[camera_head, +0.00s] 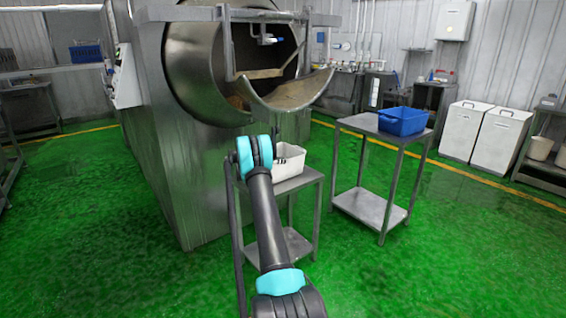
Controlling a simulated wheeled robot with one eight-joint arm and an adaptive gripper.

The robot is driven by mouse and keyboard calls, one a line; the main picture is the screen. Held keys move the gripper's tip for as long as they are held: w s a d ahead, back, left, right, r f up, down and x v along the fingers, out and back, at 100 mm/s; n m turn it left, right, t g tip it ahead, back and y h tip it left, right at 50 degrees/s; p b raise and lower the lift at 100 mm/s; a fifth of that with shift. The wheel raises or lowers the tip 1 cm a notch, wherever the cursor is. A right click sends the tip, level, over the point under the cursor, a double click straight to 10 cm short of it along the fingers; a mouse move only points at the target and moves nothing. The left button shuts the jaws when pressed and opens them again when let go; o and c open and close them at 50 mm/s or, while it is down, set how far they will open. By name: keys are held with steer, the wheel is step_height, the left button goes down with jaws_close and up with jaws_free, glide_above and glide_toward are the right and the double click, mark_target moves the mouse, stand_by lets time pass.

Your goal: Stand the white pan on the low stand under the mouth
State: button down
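The white pan (290,175) is upright on, or just above, the top of a low metal stand (313,176); I cannot tell whether its base touches. The stand is below the mouth (290,92) of the big steel drum. My arm reaches forward from the bottom of the picture to the pan's left side. My gripper (281,158) is at the pan, with small dark parts showing against its rim and inner wall. My teal wrist joint hides the pan's left end and most of the gripper, so its opening does not show.
A taller metal table (365,124) with a blue bin (402,121) stands to the right, with a floor gap between it and the low stand. The drum housing (190,150) rises close on the left. The green floor is clear at front right.

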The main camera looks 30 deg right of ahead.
steer(key=shift+f, duration=0.1)
steer(key=c, duration=2.2)
jaws_free()
steer(key=o, duration=0.6)
steer(key=shift+c, duration=0.2)
steer(key=shift+f, duration=0.1)
steer(key=shift+r, duration=0.2)
steer(key=shift+r, duration=2.35)
steer(key=s+d, duration=0.2)
steer(key=s, duration=1.3)
steer(key=s+d, duration=0.2)
steer(key=s, duration=1.2)
steer(key=shift+s+d, duration=0.25)
steer(key=shift+s, duration=0.15)
